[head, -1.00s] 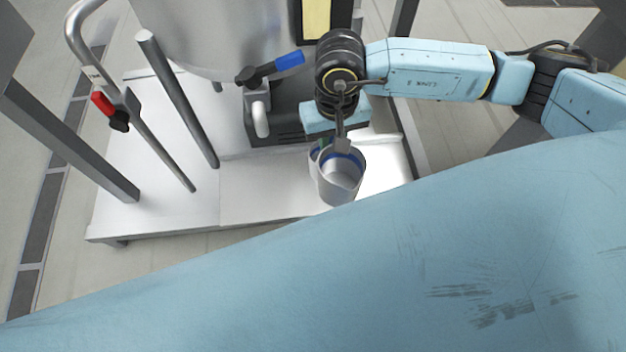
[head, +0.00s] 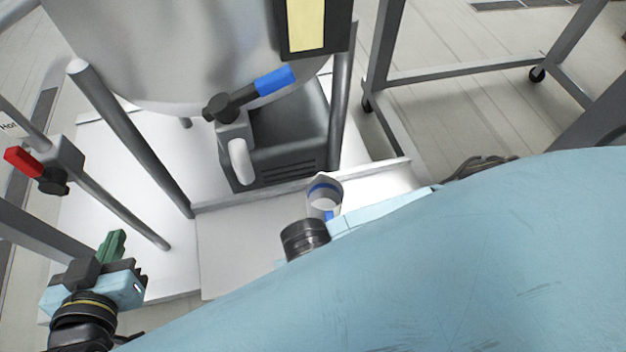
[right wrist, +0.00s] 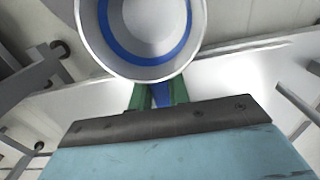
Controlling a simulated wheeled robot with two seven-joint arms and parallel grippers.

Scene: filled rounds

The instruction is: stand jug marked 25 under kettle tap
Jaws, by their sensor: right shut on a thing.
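The jug (head: 323,196) is a clear grey cup with a blue band inside its rim and a blue handle. In the right wrist view the jug (right wrist: 138,62) shows its open mouth, and it looks empty. My right gripper (right wrist: 160,95) has its green fingers shut on the blue handle. No number shows on the jug. The kettle tap (head: 240,158) has a pale spout and a blue lever; the jug is to its right and nearer me, not under the spout. My left gripper (head: 112,245) is at lower left, apart from the jug; its finger gap is unclear.
The large steel kettle (head: 175,45) stands over a white platform (head: 235,240) on dark posts. A dark vented box (head: 290,140) is behind the tap. A red-handled tap (head: 35,168) is at left. A wheeled frame (head: 460,70) stands at right.

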